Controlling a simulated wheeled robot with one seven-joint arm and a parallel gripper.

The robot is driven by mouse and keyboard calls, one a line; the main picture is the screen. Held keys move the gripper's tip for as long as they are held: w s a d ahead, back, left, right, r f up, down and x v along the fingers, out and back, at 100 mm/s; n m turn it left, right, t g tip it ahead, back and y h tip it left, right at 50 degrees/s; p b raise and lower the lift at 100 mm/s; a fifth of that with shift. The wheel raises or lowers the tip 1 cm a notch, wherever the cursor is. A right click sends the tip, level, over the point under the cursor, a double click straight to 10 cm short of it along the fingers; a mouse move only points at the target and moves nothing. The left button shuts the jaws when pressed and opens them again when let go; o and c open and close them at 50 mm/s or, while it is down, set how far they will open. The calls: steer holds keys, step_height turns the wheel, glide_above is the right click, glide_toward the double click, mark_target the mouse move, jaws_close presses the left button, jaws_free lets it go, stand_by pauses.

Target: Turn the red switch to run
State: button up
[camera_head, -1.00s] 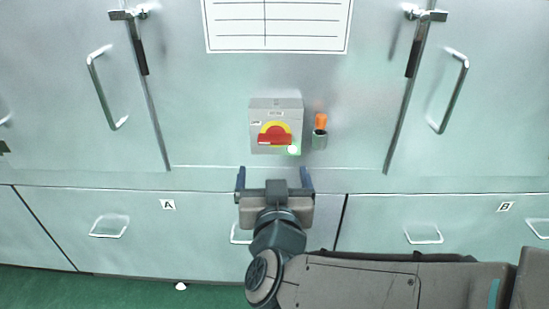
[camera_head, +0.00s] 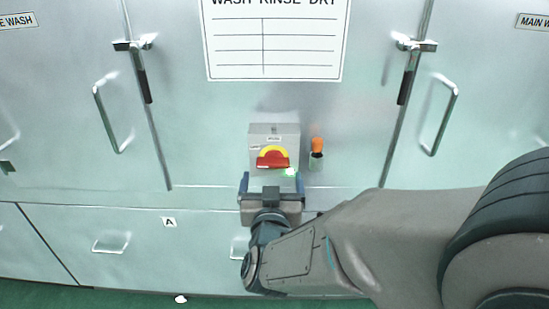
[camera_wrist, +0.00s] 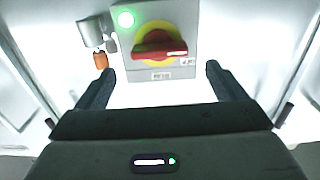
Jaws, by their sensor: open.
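The red switch (camera_head: 272,160) is a rotary handle on a yellow disc, on the front of a grey box fixed to the metal panel. In the head view its handle lies about level. It also shows in the wrist view (camera_wrist: 160,46), with a lit green lamp (camera_wrist: 126,19) beside it. The lettering is too small to read. My gripper (camera_head: 271,178) is open and empty, just below the box in the head view. In the wrist view its two fingers (camera_wrist: 158,80) stand apart, wider than the handle, and the handle is beyond their tips.
An orange-topped item in a small grey holder (camera_head: 316,161) sits right of the box. Door handles (camera_head: 112,117) and latch bars flank the panel. A white chart (camera_head: 273,40) hangs above. Drawers (camera_head: 110,243) run along below, over a green floor.

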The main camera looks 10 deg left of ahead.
mark_target(273, 166)
steer(key=x, duration=0.5)
steer(key=shift+w+f, duration=0.1)
steer(key=shift+w, duration=0.25)
steer(key=c, duration=1)
